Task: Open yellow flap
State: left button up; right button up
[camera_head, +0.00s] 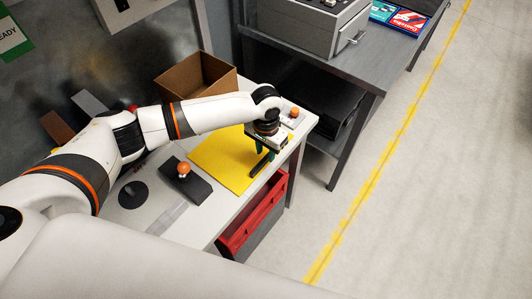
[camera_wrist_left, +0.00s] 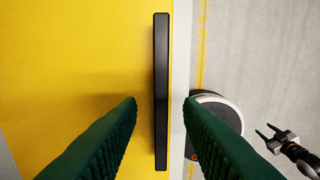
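The yellow flap (camera_head: 222,158) lies flat on the light worktable, with a black bar handle (camera_head: 260,167) near its right edge. In the left wrist view the flap (camera_wrist_left: 60,70) fills the left side, and the handle (camera_wrist_left: 161,50) runs upright through the middle. My left gripper (camera_head: 264,152) is over the handle, pointing down. In the wrist view its green fingers (camera_wrist_left: 160,102) are apart, one on each side of the handle, with visible gaps. My right gripper (camera_wrist_left: 264,130) shows small at the wrist view's right, its fingers apart and empty, away from the flap.
An open cardboard box (camera_head: 195,85) stands behind the flap. A dark box with an orange knob (camera_head: 184,169) sits left of it, another orange knob (camera_head: 294,113) at the far corner. A red crate (camera_head: 238,238) is below the table edge. The floor to the right is clear.

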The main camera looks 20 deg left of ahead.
pick_arm(q)
jog(key=shift+f, duration=1.15)
grip_shut()
